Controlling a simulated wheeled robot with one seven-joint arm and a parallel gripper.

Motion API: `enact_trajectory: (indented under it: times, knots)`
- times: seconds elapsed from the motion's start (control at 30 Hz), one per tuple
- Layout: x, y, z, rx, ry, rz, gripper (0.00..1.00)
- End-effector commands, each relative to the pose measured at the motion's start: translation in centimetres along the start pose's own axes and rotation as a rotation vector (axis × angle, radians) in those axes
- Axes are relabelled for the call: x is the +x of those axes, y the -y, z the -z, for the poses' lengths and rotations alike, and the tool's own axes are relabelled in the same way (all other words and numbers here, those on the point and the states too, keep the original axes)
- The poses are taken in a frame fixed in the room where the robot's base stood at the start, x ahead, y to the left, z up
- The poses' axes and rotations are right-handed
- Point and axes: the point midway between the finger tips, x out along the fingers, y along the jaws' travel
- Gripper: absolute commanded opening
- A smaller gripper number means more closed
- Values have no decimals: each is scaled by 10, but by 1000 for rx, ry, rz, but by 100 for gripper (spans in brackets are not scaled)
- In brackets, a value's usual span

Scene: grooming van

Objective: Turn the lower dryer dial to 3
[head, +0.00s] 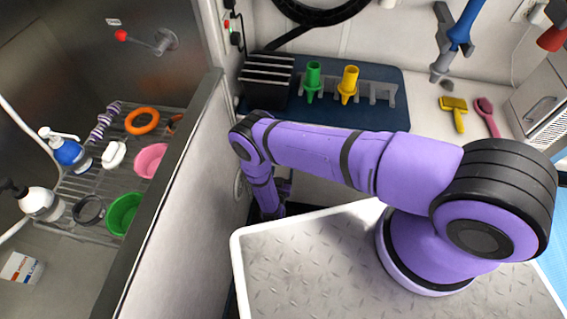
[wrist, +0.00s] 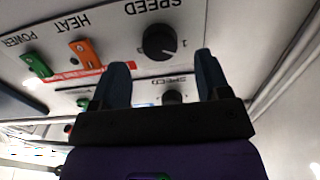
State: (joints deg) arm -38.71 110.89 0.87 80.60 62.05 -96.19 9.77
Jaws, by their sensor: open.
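In the wrist view a large black dial (wrist: 160,42) sits on a pale panel under a SPEED label, just beyond my gripper's fingertips. A second, smaller-looking black dial (wrist: 172,97) with its own SPEED label shows between the fingers, partly hidden by my gripper. The lettering looks inverted, so I cannot tell surely which dial is the lower one. Neither pointer setting is clearly readable. My gripper (wrist: 161,64) is open, its two dark fingers apart with nothing held. In the head view my arm reaches down beside the partition, and its fingers and the dials are hidden.
A green switch (wrist: 37,64) and an orange switch (wrist: 86,53) sit beside the large dial. In the head view a partition (head: 178,190) stands left of my arm. A blue mat (head: 390,112) with green and yellow nozzles lies on the counter behind it.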

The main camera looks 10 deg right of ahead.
Motion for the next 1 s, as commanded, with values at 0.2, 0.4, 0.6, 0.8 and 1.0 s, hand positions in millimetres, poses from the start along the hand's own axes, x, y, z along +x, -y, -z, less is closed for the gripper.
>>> enact_trajectory:
  times: [0.2,0.4,0.6,0.8,1.0]
  knots:
    - [32,0,0,1,-1,0,70]
    - [44,0,0,0,1,1,70]
    - [45,0,0,0,1,1,70]
    - [45,0,0,0,1,1,44]
    - [45,0,0,0,1,1,21]
